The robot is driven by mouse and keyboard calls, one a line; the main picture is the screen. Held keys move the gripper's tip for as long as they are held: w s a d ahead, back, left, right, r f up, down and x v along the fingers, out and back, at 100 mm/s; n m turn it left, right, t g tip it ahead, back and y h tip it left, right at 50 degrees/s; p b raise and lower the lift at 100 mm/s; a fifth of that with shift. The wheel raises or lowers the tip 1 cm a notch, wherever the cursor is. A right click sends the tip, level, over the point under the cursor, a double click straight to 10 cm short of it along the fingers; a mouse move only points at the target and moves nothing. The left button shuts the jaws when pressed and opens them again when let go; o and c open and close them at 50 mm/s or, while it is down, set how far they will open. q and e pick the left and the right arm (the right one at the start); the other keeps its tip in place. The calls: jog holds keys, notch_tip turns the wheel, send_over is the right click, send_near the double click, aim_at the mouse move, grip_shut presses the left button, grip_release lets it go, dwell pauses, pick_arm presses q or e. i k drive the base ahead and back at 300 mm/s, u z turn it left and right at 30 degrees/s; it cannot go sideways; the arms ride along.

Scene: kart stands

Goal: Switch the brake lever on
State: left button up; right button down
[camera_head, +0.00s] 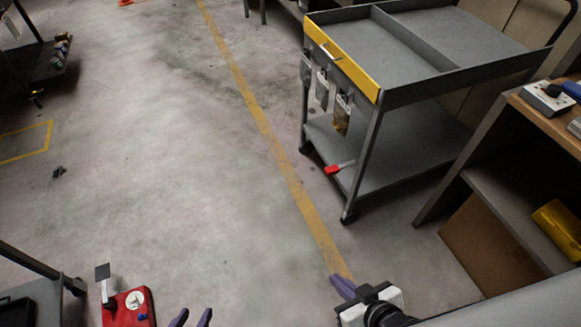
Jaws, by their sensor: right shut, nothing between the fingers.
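A grey cart (395,93) with a yellow front edge stands at the upper right. A lever with a red end (333,169) sticks out from its lower shelf, near the front leg, and looks like the brake lever. My right gripper (342,286) is at the lower middle right, below the cart in the picture. Its purple fingers are shut and empty, apart from the lever.
A red box (129,307) with a white disc and an upright grey piece is at the lower left. A wooden-topped workbench (545,121) stands at the right, with a yellow bin (556,229) below. The floor left of the yellow line (264,125) is mostly clear.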

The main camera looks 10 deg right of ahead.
aim_at(333, 169)
jog(key=u, duration=0.3)
jog(key=i, duration=0.8)
jog(key=z, duration=0.6)
jog(key=i, duration=0.6)
jog(key=z, duration=0.65)
